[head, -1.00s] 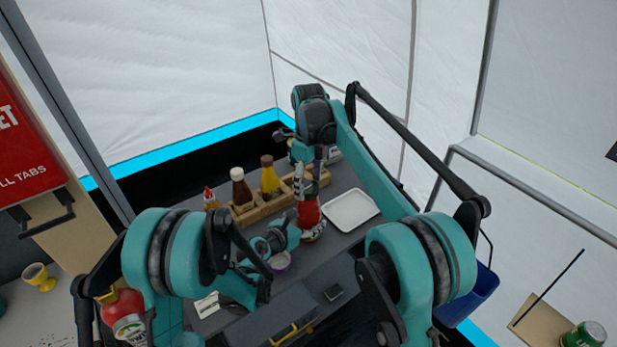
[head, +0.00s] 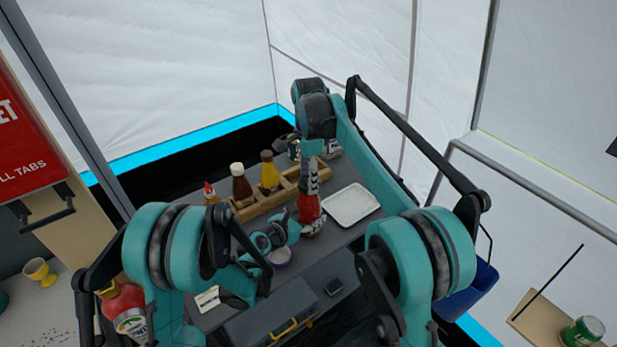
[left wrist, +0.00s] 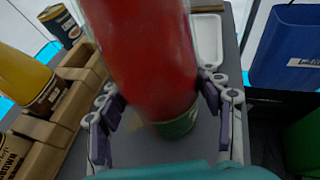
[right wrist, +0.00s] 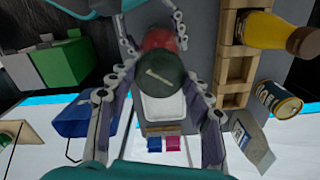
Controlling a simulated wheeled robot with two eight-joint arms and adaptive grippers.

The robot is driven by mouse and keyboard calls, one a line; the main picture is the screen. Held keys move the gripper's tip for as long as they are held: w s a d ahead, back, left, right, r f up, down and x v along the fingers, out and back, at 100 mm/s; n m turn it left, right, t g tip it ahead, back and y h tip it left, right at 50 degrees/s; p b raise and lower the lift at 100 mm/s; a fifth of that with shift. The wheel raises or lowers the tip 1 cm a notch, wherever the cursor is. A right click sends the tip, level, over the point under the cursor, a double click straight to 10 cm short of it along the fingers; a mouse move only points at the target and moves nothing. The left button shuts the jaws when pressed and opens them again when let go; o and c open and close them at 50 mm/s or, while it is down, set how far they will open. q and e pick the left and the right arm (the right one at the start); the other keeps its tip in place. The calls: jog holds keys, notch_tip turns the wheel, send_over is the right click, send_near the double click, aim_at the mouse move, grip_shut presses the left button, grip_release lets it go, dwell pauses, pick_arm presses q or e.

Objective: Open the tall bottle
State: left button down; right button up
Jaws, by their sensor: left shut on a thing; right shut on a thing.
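The tall bottle (head: 309,208) is red and stands upright on the dark counter. Its red body (left wrist: 145,55) fills the middle of the left wrist view, with a green band at its lower end. My left gripper (left wrist: 162,92) is shut on the body, one finger on each side. In the right wrist view the bottle's dark green cap (right wrist: 160,82) faces the camera. My right gripper (head: 311,180) comes down from above and is shut on the cap (right wrist: 160,82). In the head view its fingers partly hide the bottle's top.
A wooden rack (head: 245,212) left of the bottle holds a brown bottle (head: 240,185) and a yellow bottle (head: 268,175). A white tray (head: 352,204) lies to the right. A blue bin (head: 472,292) is at the right.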

jog(key=n, duration=1.4)
jog(key=shift+n, duration=0.3)
jog(key=n, duration=1.1)
jog(key=shift+n, duration=0.3)
jog(key=n, duration=0.4)
jog(key=shift+n, duration=0.4)
jog(key=n, duration=0.4)
jog(key=shift+r+n, duration=0.1)
jog(key=shift+n, duration=0.3)
jog(key=n, duration=0.8)
